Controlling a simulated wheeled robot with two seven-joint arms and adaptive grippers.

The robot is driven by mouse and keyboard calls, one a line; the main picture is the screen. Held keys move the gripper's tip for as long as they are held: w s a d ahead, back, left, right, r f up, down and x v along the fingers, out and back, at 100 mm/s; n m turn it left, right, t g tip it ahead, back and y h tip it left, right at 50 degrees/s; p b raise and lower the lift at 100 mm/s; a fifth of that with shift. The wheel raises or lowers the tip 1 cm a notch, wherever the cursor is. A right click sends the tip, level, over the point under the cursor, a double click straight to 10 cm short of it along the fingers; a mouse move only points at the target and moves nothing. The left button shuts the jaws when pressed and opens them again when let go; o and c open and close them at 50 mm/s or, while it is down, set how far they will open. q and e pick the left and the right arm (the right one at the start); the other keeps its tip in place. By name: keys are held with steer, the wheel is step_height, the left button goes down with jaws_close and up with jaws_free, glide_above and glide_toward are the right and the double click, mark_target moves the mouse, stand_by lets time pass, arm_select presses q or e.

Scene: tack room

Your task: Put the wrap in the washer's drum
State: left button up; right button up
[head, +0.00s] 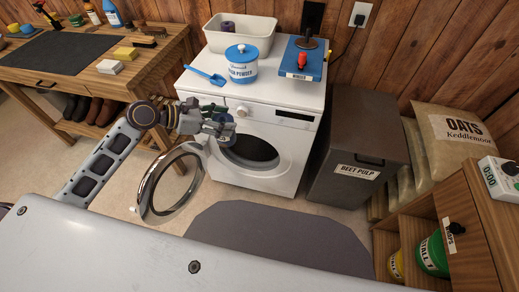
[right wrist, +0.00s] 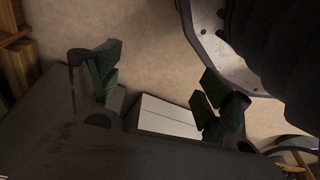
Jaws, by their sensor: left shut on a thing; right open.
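The white washer (head: 265,178) stands against the wood wall. Its round door (head: 145,193) is swung open to the left, and the dark drum (head: 252,150) shows through the opening. My left gripper (head: 226,128) is shut on a small rolled blue-grey thing, seemingly the wrap (head: 230,131), at the upper left of the drum opening. The fingers partly hide the wrap, and I cannot tell whether it is past the rim. My right gripper (right wrist: 165,82) is open in the right wrist view, with nothing seen between its fingers.
A beet pulp bin (head: 345,187) stands close right. A workbench (head: 150,62) is left.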

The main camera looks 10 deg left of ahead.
steer(key=w+a+r+b, duration=0.1)
steer(key=w+r+b, duration=0.1)
steer(key=r+b, duration=0.5)
steer(key=w+a+r+t+y+b, duration=0.1)
steer(key=w+a+r+b, duration=0.1)
steer(key=r+b, duration=0.5)
steer(key=shift+w+a+r+t+b, duration=0.35)
steer(key=shift+w+r, duration=0.25)
steer(key=shift+r, duration=0.7)
